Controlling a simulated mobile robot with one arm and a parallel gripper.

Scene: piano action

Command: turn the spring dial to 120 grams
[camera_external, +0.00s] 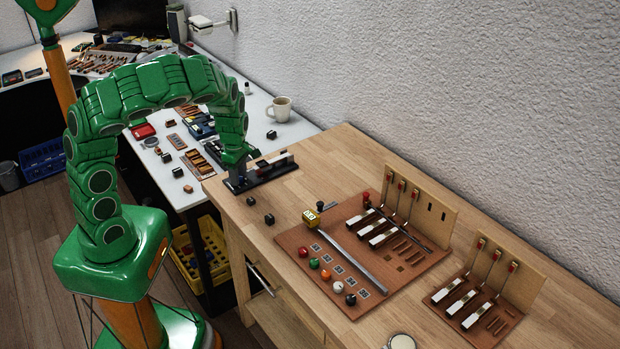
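My gripper (237,176) is at the end of the green arm, pointing down at the left end of the wooden bench. It is at or just above a dark fixture (272,171) with pale and dark blocks on it. The fingers are small and dark against it, so I cannot tell whether they are open or touching it. A round pale-faced disc (402,341) is cut off by the bottom edge. I cannot tell which part is the spring dial, and no gram reading is legible.
The brown board carries several coloured balls (326,275), printed squares, white-ended keys and upright hammers. A second key board (474,306) stands at right. Small dark blocks (269,219) lie near the bench's front edge.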

